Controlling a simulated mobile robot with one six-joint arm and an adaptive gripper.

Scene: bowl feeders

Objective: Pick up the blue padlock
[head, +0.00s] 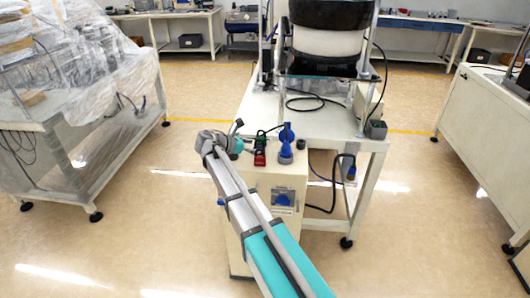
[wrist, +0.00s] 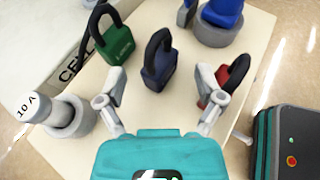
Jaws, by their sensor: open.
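The blue padlock (wrist: 160,75) is dark blue with a dark shackle. In the wrist view it sits on the pale top of a small cabinet (wrist: 255,55), in line with the gap between my fingers. My gripper (wrist: 160,92) is open, with one finger on each side of that gap and nothing held. I cannot tell whether the fingertips are level with the padlock or above it. In the head view my gripper (head: 237,145) is over the cabinet's left side, and I cannot make out the blue padlock there.
A green padlock (wrist: 117,45) is left of the blue one. A red padlock (wrist: 207,99), partly hidden by my right finger, is to its right. A blue part on a grey round base (wrist: 218,36) stands behind. A white "10 A" cylinder (wrist: 34,106) is at left.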

